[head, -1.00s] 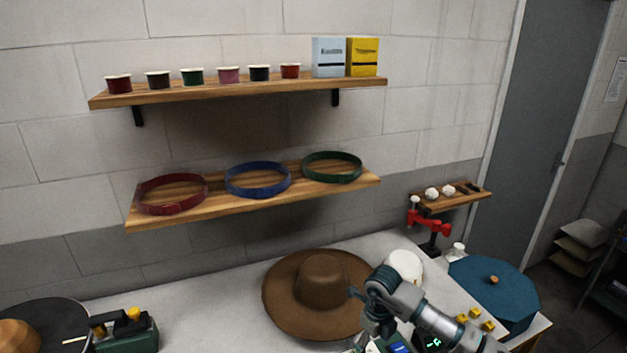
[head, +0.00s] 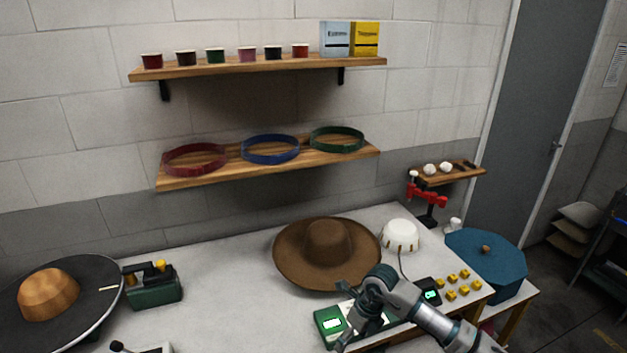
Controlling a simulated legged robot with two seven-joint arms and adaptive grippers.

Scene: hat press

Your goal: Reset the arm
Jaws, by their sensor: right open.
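My right arm comes in from the lower right. Its gripper (head: 350,318) is open and appears empty, in front of the brown hat and over the green device. The brown wide-brimmed hat (head: 326,238) lies on the white worktable (head: 225,270), apart from the gripper as far as I can tell. The arm hides part of the green device (head: 328,325), which has a lit display. My left gripper is not in view.
A round dark plate with a wooden hat block (head: 48,293) and a green toolbox (head: 153,287) stand left. A white dome (head: 400,235), yellow blocks (head: 463,281) and a teal lidded box (head: 486,262) stand right. Shelves with cups and hat bands (head: 270,150) hang behind.

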